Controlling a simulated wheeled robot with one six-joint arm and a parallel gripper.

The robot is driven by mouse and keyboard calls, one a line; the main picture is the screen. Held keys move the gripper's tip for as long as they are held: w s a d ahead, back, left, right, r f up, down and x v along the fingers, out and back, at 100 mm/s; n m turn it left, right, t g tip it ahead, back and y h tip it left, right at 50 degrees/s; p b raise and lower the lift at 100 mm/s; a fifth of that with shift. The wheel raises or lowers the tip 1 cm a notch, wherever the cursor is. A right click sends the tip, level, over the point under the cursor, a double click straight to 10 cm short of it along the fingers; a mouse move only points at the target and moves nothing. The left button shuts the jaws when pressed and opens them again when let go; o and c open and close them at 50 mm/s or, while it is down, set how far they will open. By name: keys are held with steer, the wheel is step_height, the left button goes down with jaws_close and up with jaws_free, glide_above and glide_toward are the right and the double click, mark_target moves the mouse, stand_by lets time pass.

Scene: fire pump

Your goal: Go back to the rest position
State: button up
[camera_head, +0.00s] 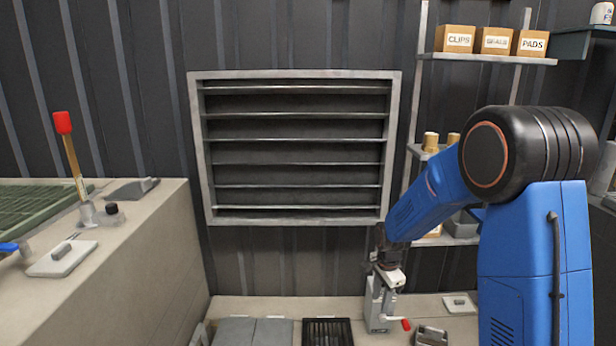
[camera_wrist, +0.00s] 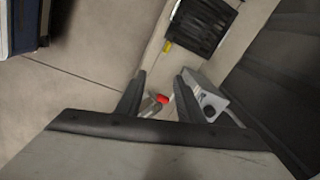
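My gripper (camera_head: 386,264) hangs low at the end of my blue arm, over the back counter and right at or just above a light grey device (camera_head: 379,303) with a red-tipped handle (camera_head: 406,324). I cannot tell whether they touch. In the wrist view my gripper (camera_wrist: 160,84) has its two dark fingers well apart. The red tip (camera_wrist: 163,98) shows between them, with the grey device (camera_wrist: 208,101) beside the right finger. Nothing is seen held between the fingers.
A black grate (camera_head: 328,332) lies left of the device. A side counter (camera_head: 130,245) at left carries a red-topped lever (camera_head: 63,123). A louvred vent (camera_head: 297,150) is on the back wall. Shelves (camera_head: 485,58) with labelled boxes stand behind my arm.

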steer(key=s+d+r+n+t, duration=0.25)
steer(key=s+r+n, duration=0.45)
steer(key=s+r, duration=0.95)
steer(key=s+d+r+n, duration=0.1)
steer(key=s+r+n, duration=0.2)
steer(key=s, duration=0.7)
steer(key=s+d+r+n+t, duration=0.1)
steer(key=s+r+n, duration=0.2)
steer(key=s, duration=0.8)
steer(key=shift+d+n, duration=0.35)
steer(key=shift+n, duration=0.45)
steer(key=shift+r, duration=0.1)
